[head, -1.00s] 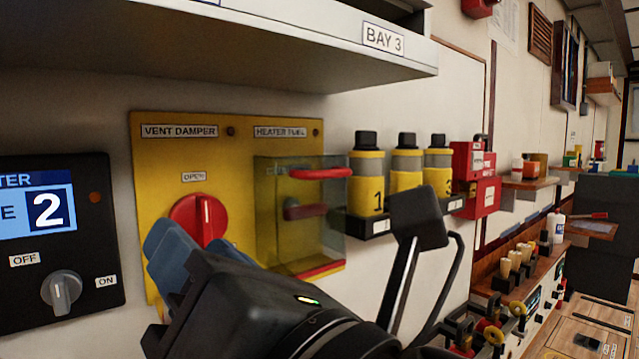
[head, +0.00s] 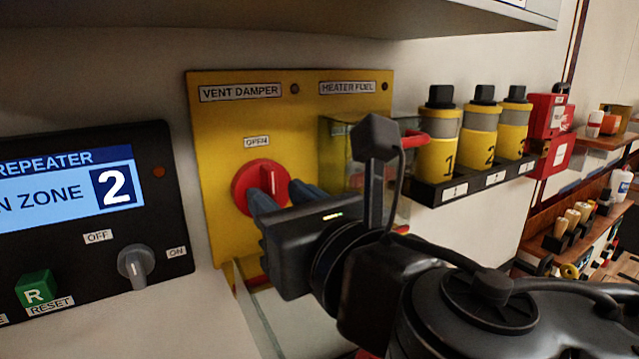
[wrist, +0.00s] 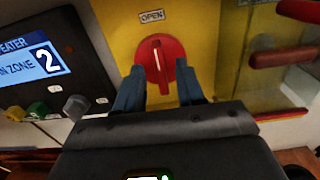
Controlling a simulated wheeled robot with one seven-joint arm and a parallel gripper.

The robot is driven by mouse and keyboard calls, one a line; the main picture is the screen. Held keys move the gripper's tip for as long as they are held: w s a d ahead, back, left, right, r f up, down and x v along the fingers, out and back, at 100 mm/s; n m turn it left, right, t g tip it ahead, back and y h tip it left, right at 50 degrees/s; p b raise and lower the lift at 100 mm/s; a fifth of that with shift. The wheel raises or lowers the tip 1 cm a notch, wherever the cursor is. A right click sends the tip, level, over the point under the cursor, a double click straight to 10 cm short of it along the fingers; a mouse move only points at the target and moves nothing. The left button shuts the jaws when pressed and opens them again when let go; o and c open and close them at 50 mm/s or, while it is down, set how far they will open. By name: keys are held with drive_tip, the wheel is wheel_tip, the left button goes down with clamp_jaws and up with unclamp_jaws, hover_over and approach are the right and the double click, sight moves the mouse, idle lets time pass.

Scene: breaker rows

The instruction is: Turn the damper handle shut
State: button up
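The damper handle (head: 262,183) is a red round knob with a raised grip on the yellow panel (head: 225,125), below the OPEN label and the VENT DAMPER plate. Its white line points up toward OPEN. In the wrist view the knob (wrist: 161,58) is ahead of my gripper (wrist: 160,85), whose blue fingers stand apart with the knob's lower part between their tips. In the head view my gripper (head: 284,191) hides the lower right of the knob. I cannot tell whether the fingers touch it.
A clear cover with a red handle (head: 415,139) sits right of the knob on the panel. Several yellow canisters (head: 438,150) stand on a black rack further right. The black repeater panel (head: 85,230) with a grey OFF/ON knob (head: 135,265) is at the left.

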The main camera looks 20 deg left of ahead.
drive_tip(key=shift+w+a, duration=0.5)
drive_tip(key=shift+a, duration=0.05)
drive_tip(key=shift+c, duration=0.4)
clamp_jaws()
